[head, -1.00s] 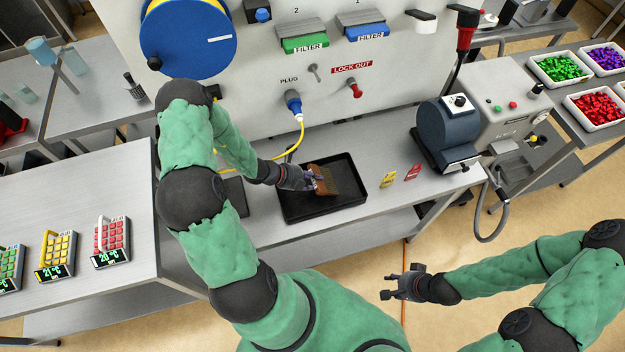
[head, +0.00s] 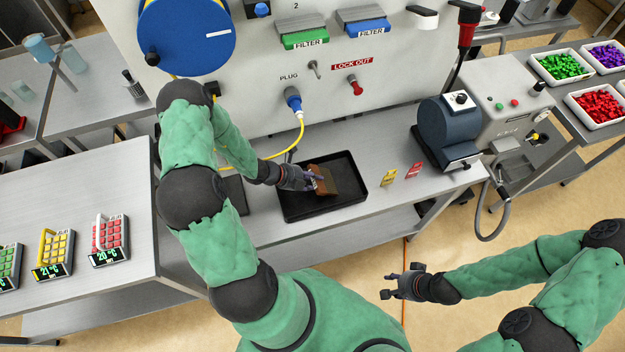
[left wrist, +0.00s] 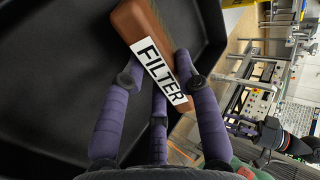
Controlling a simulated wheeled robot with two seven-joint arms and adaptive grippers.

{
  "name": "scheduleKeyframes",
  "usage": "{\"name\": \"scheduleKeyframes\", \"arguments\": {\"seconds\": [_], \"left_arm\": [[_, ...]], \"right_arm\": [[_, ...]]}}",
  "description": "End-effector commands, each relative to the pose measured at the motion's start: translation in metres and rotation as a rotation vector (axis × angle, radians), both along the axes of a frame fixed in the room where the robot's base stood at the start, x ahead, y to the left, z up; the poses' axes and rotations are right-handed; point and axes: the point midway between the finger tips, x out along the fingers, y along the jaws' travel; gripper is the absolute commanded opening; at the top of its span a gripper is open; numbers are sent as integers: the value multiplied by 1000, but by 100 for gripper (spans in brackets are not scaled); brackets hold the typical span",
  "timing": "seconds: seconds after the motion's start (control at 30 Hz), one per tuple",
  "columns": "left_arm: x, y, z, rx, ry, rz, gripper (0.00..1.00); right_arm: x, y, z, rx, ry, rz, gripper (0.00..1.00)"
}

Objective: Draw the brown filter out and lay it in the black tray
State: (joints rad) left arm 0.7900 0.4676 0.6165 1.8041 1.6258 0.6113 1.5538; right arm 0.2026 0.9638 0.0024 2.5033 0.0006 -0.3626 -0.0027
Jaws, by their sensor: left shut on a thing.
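The brown filter (head: 323,181) is in the black tray (head: 298,206), in the tray's middle in the head view. My left gripper (head: 309,180) is shut on the filter's labelled end. In the left wrist view the brown filter (left wrist: 133,22) shows its white FILTER label, with purple fingers of my left gripper (left wrist: 160,85) on both sides of it. The black tray (left wrist: 60,70) lies under it there. I cannot tell whether the filter touches the tray floor. My right gripper (head: 402,285) is empty, its fingers apart, in front of the bench.
The panel behind has green (head: 305,37) and blue (head: 364,29) FILTER fronts, a blue plug (head: 293,99) with a yellow cable, and a red lock-out knob (head: 355,86). Yellow (head: 388,178) and red (head: 413,170) tags stand right of the tray. A dark blue machine (head: 446,128) stands further right.

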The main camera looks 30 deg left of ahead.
Motion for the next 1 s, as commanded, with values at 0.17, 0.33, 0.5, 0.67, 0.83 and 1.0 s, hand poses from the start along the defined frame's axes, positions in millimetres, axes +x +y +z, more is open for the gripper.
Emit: {"name": "scheduleKeyframes", "arguments": {"seconds": [0.17,0.33,0.5,0.67,0.83,1.0], "left_arm": [[0,0,-1,0,0,0,59],[0,0,-1,0,0,0,59],[0,0,-1,0,0,0,59],[-6,7,7,2,-2,0,59],[-23,23,27,4,-2,5,59],[-43,39,49,2,-2,4,59]], "right_arm": [[0,0,-1,0,0,0,40],[0,0,-1,0,0,0,40],[0,0,-1,0,0,0,40],[0,0,-1,0,0,0,40],[0,0,-1,0,0,0,40],[0,0,-1,0,0,0,40]]}}
